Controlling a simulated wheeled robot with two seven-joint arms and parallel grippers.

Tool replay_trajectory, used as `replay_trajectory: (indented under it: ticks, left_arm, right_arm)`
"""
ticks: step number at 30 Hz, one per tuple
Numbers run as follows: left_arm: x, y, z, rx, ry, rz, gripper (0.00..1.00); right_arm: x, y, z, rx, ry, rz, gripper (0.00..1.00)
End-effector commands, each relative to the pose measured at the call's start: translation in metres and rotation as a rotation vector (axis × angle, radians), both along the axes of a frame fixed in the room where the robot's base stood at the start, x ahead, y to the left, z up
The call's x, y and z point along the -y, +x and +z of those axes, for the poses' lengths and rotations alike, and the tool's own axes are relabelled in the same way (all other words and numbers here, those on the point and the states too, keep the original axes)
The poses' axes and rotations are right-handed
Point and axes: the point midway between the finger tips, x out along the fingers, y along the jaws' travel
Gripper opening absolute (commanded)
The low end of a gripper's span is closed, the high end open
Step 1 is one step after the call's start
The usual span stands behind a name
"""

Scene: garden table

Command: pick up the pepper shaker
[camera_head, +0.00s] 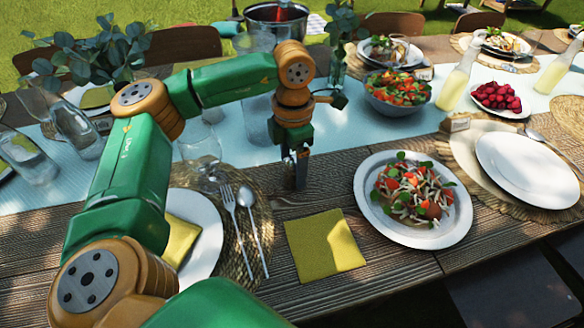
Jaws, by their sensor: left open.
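My left gripper (295,178) points down over the wooden table (300,203), just above the yellow napkin in the picture. Its jaws are open, and its fingertips look close to the tabletop. I cannot clearly make out a pepper shaker; it may be hidden behind or between the grey fingers. My right gripper is not in view.
A yellow napkin (325,245) lies below the gripper. A fork (236,228) and spoon (254,228) lie left of it. A plate of salad (413,200) stands to the right, a salad bowl (397,92) behind. Glasses (198,147) stand near my left arm.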

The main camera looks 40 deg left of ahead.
Motion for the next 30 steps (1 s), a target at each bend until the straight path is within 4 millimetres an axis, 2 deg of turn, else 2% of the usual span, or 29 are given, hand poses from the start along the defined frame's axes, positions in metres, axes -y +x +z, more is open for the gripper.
replay_trajectory:
  ticks: [4,13,23,26,28,30]
  left_arm:
    - [0.0,0.0,0.0,0.001,-0.001,0.0,0.82]
    - [0.0,0.0,0.001,0.001,-0.001,0.0,0.01]
    - [0.0,0.001,0.004,0.002,0.0,0.0,0.0]
    - [0.0,0.001,0.016,0.004,0.0,0.001,0.0]
    - [0.0,0.001,0.031,0.006,-0.001,0.0,0.0]
    - [0.011,-0.001,0.045,0.006,0.0,-0.006,0.0]
  right_arm:
    - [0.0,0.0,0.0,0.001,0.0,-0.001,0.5]
    - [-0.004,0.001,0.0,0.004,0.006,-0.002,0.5]
    - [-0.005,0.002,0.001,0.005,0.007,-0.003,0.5]
    - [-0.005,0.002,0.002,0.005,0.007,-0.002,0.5]
    - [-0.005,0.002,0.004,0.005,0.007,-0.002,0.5]
    - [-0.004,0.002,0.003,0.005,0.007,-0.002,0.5]
